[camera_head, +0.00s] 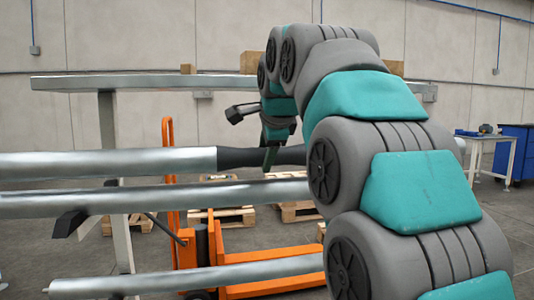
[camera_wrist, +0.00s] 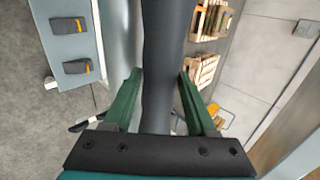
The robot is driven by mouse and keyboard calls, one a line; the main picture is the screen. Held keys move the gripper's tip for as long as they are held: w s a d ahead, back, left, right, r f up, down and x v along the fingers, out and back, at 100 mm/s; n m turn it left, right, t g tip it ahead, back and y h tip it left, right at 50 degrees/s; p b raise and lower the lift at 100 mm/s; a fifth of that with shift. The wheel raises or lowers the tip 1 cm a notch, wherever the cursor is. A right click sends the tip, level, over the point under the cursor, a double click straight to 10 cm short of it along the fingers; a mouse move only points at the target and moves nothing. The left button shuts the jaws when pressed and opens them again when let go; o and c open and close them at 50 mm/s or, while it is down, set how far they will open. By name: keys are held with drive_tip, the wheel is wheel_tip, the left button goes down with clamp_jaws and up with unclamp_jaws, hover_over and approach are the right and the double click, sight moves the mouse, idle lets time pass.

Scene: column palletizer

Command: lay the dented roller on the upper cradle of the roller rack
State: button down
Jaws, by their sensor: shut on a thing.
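My gripper (camera_head: 268,150) is shut on the dark middle section (camera_head: 255,157) of a long roller whose silver part (camera_head: 110,162) reaches to the left edge of the head view. In the wrist view the green fingers (camera_wrist: 160,76) lie on either side of this dark section (camera_wrist: 163,35). The roller is about level. No dent can be made out. A grey upright (camera_head: 120,235) stands behind it, with a black arm or pad (camera_head: 68,222) at its left that looks like a rack cradle. Whether the held roller touches any cradle cannot be told.
A second silver bar (camera_head: 150,199) runs just below the held roller, and another (camera_head: 180,275) lies lower. An orange pallet truck (camera_head: 195,250) and wooden pallets (camera_head: 232,214) stand behind. A long grey beam (camera_head: 160,82) spans the back. A workbench (camera_head: 488,150) and blue cabinet (camera_head: 516,140) stand far right.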

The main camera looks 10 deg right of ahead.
drive_tip(key=shift+w+p, duration=2.7)
drive_tip(key=shift+w, duration=3.9)
wheel_tip(320, 180, down, 7)
drive_tip(key=b, duration=0.4)
drive_tip(key=shift+b, duration=0.4)
drive_tip(key=c, duration=0.5)
unclamp_jaws()
drive_tip(key=shift+c, duration=0.2)
drive_tip(key=o, duration=0.4)
drive_tip(key=shift+f, duration=0.1)
